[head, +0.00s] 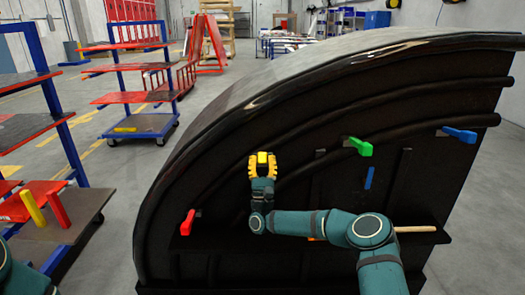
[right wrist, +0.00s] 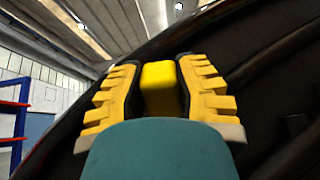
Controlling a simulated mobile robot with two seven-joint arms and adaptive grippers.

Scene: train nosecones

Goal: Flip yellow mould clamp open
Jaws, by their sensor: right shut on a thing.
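The yellow mould clamp sits on the front face of the large black curved mould (head: 330,85). In the right wrist view its yellow handle (right wrist: 159,88) stands between the two ridged yellow fingers of my right gripper (right wrist: 160,90). In the head view my right gripper (head: 262,165) is at the mould face and covers most of the clamp. The gripper is shut on the clamp handle. The clamp's base and hinge are hidden. Only a piece of my left arm shows at the lower left edge of the head view; its gripper is out of view.
A red clamp (head: 188,222), a green clamp (head: 358,146) and a blue clamp (head: 459,135) are on the same mould face. A ledge (head: 330,236) runs below, with a wooden handle (head: 414,229) on it. Shelf carts (head: 140,125) stand at left.

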